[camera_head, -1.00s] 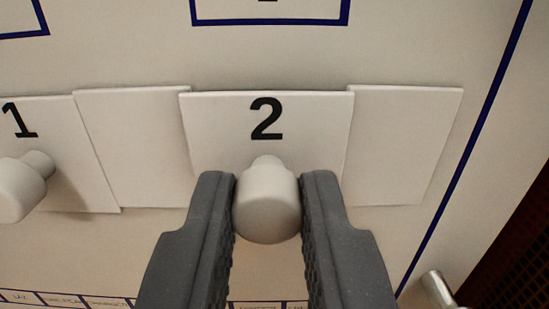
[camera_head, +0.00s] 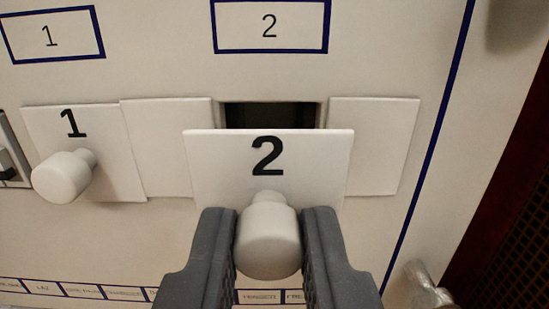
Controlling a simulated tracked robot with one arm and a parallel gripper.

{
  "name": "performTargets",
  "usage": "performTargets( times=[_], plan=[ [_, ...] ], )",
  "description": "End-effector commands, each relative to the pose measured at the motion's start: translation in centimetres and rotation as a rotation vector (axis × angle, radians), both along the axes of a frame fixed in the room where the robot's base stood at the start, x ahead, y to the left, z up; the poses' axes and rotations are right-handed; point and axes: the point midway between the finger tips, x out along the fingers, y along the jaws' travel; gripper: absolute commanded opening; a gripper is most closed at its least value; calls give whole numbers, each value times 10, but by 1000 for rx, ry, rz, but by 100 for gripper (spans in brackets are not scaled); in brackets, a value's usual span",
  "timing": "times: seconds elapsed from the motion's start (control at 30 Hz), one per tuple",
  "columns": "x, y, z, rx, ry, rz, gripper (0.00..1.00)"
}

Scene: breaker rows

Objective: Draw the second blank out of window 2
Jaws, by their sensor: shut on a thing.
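The second blank (camera_head: 220,160) is a white plate marked with a black 2 and a round white knob (camera_head: 268,240). My gripper (camera_head: 268,245) is shut on the knob, one dark finger on each side. The blank stands off the panel, nearer to the camera than the plates beside it. Window 2 (camera_head: 270,115) shows as a dark opening above the blank's top edge. The blank hides the lower part of the window. The label with a 2 (camera_head: 270,26) in a blue frame is above the window.
Blank 1 (camera_head: 105,175), with its own knob (camera_head: 63,177), sits on the panel at left. Plain white plates flank window 2 at left (camera_head: 170,150) and right (camera_head: 385,150). A metal handle (camera_head: 425,285) is at lower right. A row of small labels runs along the bottom.

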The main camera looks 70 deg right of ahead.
Motion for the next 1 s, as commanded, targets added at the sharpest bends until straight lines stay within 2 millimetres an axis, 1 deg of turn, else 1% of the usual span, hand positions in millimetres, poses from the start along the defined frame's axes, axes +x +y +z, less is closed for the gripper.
performTargets(
  times=[0.8, 1.0],
  plan=[
    [-21, 52, 0, 1, 1, 1, 0],
    [-25, 60, 0, 1, 1, 1, 0]
  ],
)
